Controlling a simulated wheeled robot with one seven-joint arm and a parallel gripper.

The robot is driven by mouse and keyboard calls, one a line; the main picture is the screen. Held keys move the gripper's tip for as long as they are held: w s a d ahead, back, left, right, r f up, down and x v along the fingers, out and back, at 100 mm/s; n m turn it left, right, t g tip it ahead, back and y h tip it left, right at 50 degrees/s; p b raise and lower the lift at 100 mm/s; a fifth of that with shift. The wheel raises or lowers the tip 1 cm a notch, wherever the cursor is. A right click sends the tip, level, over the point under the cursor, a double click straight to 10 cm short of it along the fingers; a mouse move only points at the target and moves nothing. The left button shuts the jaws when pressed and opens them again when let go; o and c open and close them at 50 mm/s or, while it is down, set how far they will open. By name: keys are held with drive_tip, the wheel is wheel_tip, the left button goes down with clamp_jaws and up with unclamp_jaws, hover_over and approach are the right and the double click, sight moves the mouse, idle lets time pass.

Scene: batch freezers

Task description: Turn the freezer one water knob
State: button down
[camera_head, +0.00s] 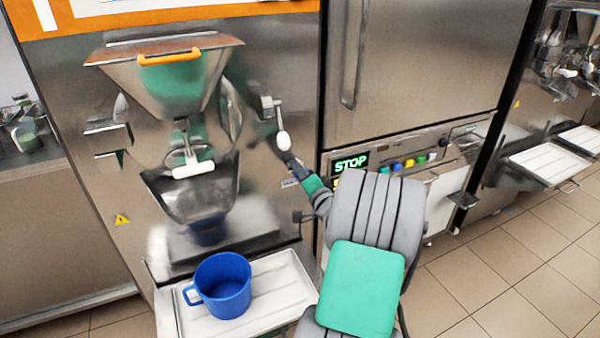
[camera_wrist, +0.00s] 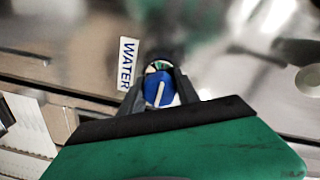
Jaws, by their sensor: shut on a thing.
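The water knob (camera_wrist: 159,91) shows in the wrist view as a blue round knob with a pale pointer line. A WATER label (camera_wrist: 127,64) is on the steel panel just left of it. My gripper (camera_wrist: 160,96) is shut on the knob, one dark finger on each side. In the head view my arm reaches to the front of freezer one (camera_head: 150,215), right of its hopper and chute.
A blue mug (camera_head: 223,285) stands on the white tray (camera_head: 283,296) below the chute. A lever with a white handle (camera_head: 283,140) hangs just above my arm's end. A control panel with a green STOP display (camera_head: 350,163) and coloured buttons lies to the right.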

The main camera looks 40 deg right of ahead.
drive_tip(key=shift+f, duration=0.15)
drive_tip(key=c, duration=0.9)
unclamp_jaws()
drive_tip(key=v, duration=0.8)
drive_tip(key=shift+w, duration=0.1)
